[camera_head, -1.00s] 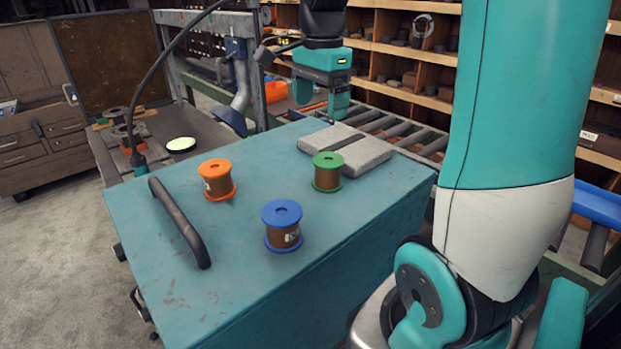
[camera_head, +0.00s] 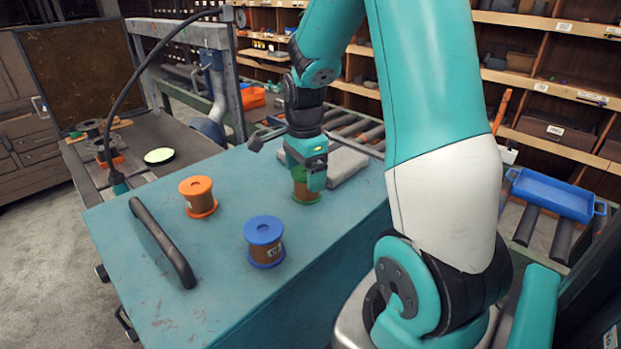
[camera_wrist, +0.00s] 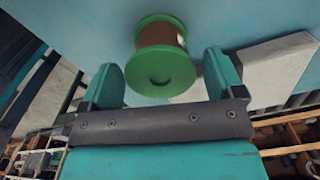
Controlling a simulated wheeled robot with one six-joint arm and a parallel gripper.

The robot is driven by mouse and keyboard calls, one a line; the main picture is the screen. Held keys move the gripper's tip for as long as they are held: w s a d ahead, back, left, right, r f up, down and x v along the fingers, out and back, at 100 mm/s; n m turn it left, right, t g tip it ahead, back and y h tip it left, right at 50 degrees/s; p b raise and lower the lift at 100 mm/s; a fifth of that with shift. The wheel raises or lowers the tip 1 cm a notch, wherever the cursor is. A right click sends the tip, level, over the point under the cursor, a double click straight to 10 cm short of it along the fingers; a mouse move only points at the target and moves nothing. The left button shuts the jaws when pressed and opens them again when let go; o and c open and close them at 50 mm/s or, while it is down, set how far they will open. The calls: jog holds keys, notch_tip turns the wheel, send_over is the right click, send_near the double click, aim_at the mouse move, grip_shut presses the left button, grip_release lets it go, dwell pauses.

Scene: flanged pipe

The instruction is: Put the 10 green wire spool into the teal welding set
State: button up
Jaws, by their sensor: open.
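The green wire spool (camera_head: 306,190) stands upright on the teal welding set (camera_head: 140,290), a box-like cart with a flat top and a dark handle. It has green flanges and brown wire. My gripper (camera_head: 306,180) is right at the spool and hides much of it in the head view. In the wrist view the spool (camera_wrist: 162,60) lies ahead of and partly between the two teal fingers of my gripper (camera_wrist: 165,82). The fingers are apart, with a visible gap on each side of the spool.
An orange spool (camera_head: 198,196) and a blue spool (camera_head: 264,241) stand on the same top, left and in front. A grey block (camera_head: 345,165) lies just behind my gripper. A roller conveyor (camera_head: 365,132) and shelves are behind; a blue tray (camera_head: 552,195) is at right.

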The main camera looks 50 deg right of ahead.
jog(key=f, duration=0.2)
jog(key=f+p, duration=0.1)
jog(key=f, duration=0.1)
jog(key=shift+s+d+f, duration=0.1)
jog(key=shift+d, duration=0.1)
jog(key=c, duration=1.2)
jog(key=shift+c, duration=0.9)
jog(key=shift+r, duration=0.2)
